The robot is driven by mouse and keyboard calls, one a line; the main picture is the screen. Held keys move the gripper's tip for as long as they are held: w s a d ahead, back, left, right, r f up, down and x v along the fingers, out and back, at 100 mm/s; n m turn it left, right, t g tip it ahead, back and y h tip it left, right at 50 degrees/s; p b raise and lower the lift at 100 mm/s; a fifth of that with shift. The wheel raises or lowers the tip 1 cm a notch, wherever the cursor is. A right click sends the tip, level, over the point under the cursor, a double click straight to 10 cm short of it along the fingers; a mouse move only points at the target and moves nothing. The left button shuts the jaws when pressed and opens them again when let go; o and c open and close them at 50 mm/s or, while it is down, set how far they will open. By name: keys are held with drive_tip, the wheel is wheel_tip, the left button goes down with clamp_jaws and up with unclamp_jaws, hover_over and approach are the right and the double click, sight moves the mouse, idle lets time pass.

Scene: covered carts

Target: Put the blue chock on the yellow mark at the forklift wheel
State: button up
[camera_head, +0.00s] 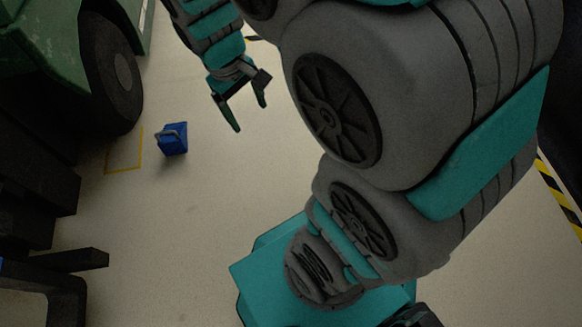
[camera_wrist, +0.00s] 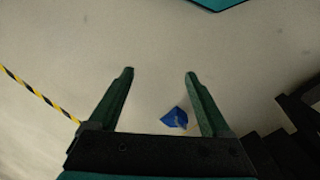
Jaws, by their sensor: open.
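The blue chock (camera_head: 172,139) stands on the floor just right of the yellow mark (camera_head: 125,150), apart from the forklift wheel (camera_head: 111,72). The mark is a yellow outline on the floor beside the wheel. My gripper (camera_head: 252,118) is open and empty, to the right of the chock. In the wrist view, my gripper (camera_wrist: 159,71) shows two spread fingers, with the chock (camera_wrist: 175,117) low between them, near the right finger.
The green forklift body (camera_head: 40,45) is at the upper left, with dark forks (camera_head: 70,260) at the lower left. Black-and-yellow tape (camera_head: 560,195) runs along the floor at the right. The floor between the chock and my gripper is clear.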

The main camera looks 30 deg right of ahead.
drive_tip(key=s+r+m+g+y, duration=0.1)
drive_tip(key=s+r+m, duration=0.1)
drive_tip(key=s, duration=1.5)
drive_tip(key=shift+s+a+m+y, duration=0.2)
drive_tip(key=shift+s+m+y, duration=0.15)
drive_tip(key=shift+m, duration=0.25)
